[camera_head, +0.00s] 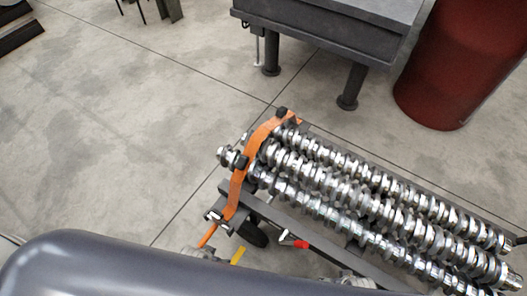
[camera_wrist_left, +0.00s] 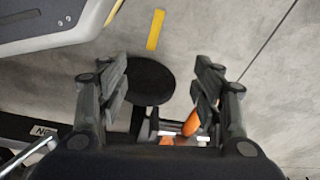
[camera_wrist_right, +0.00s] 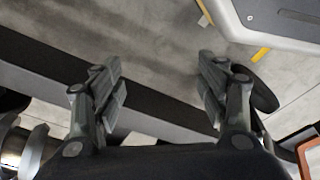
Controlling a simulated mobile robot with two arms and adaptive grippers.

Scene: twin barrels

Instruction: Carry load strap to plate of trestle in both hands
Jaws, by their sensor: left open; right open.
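An orange load strap (camera_head: 240,183) lies over the near left end of a row of shiny crankshafts (camera_head: 345,200), with dark fittings at its ends, and its tail hangs down at lower left. In the left wrist view, my left gripper (camera_wrist_left: 165,85) is open, with a small orange piece (camera_wrist_left: 191,124) by its right finger. In the right wrist view, my right gripper (camera_wrist_right: 160,85) is open with nothing between its fingers, above a dark beam (camera_wrist_right: 165,110). I cannot make out the plate of the trestle for sure.
A dark grey bench (camera_head: 335,30) on legs stands at the back, beside a dark red barrel (camera_head: 455,70). A dark wheel (camera_wrist_left: 150,82) shows between the left gripper's fingers. Bare concrete floor (camera_head: 120,120) is free on the left.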

